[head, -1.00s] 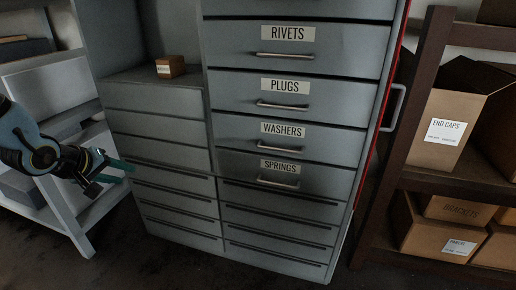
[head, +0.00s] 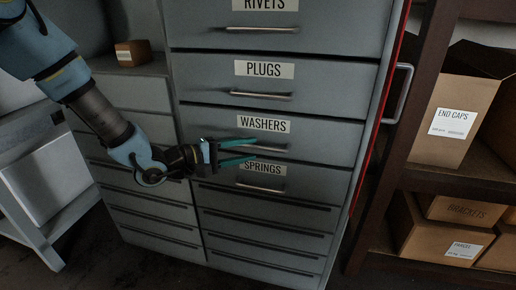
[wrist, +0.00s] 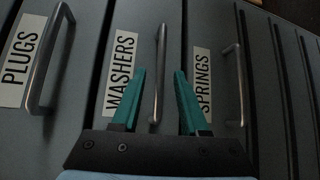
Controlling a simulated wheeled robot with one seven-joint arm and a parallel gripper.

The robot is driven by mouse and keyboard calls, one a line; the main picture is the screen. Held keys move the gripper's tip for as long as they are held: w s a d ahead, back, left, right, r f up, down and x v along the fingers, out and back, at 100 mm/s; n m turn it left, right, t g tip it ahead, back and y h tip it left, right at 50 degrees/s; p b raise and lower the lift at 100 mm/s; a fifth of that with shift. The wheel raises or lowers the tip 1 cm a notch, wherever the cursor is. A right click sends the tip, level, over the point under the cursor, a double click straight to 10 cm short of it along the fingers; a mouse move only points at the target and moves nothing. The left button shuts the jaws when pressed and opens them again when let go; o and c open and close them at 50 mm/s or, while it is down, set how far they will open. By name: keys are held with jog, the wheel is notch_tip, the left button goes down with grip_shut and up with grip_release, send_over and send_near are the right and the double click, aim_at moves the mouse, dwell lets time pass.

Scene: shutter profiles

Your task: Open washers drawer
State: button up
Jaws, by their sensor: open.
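The washers drawer (head: 315,137) is a closed grey drawer front with a white WASHERS label (head: 263,124) and a bar handle, between the plugs and springs drawers. My gripper (head: 240,151) is open with teal fingers pointing at this drawer in the head view. In the wrist view the washers handle (wrist: 159,75) runs between the two fingertips (wrist: 159,82), one finger on each side. I cannot tell whether the fingers touch it. The gripper covers part of the handle in the head view.
The plugs drawer (head: 325,90) is above and the springs drawer (head: 315,185) below, both closed with bar handles. A brown shelf with cardboard boxes (head: 449,120) stands at the right. A small box (head: 133,53) sits on the lower cabinet top at the left.

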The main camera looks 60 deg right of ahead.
aim_at(254, 148)
jog(key=shift+x, duration=1.85)
jog(key=shift+c, duration=0.3)
grip_shut()
